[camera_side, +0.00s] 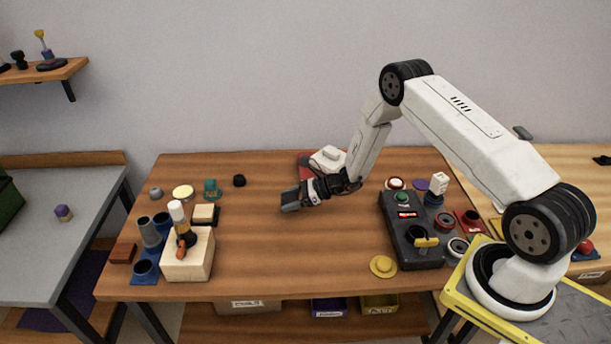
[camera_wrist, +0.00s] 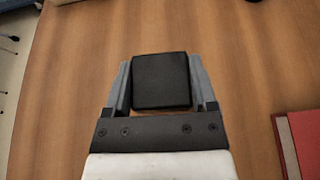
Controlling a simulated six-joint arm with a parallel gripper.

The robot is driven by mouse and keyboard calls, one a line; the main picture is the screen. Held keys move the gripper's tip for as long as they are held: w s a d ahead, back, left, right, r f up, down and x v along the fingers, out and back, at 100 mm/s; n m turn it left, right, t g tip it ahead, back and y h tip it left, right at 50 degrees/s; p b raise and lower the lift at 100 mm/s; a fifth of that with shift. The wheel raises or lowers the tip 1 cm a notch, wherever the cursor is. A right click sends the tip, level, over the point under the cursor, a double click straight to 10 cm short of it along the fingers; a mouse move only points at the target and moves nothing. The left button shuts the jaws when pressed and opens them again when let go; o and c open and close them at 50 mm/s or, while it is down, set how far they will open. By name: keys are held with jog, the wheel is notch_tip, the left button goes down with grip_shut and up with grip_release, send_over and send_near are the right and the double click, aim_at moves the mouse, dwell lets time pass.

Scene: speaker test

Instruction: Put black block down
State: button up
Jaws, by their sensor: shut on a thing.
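The black block (camera_wrist: 161,81) shows in the wrist view as a square, dark block between the two grey fingers of my gripper (camera_wrist: 161,84). The fingers are shut on its left and right sides. In the side view my gripper (camera_side: 290,200) is over the middle of the wooden table (camera_side: 262,255), pointing left. The block can hardly be told apart from the dark gripper there. I cannot tell how far it is above the table top.
Left on the table are a light wooden block (camera_side: 187,264) with tools, a blue holder (camera_side: 146,279) and small items. A black control box (camera_side: 410,240) and a yellow disc (camera_side: 383,266) are at right. A red book-like object (camera_wrist: 303,140) lies nearby. The table's middle is clear.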

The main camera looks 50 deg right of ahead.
aim_at(289, 215)
jog(key=shift+f, duration=0.1)
jog(key=shift+w+f, duration=0.2)
jog(key=shift+f, duration=1.55)
jog(key=shift+f, duration=0.15)
jog(key=o, duration=1.2)
jog(key=shift+o, duration=0.2)
jog(key=shift+d+r, duration=0.15)
jog(key=shift+r, duration=0.1)
jog(key=v, duration=1.1)
jog(key=shift+s+d, duration=0.25)
jog(key=shift+s, duration=0.1)
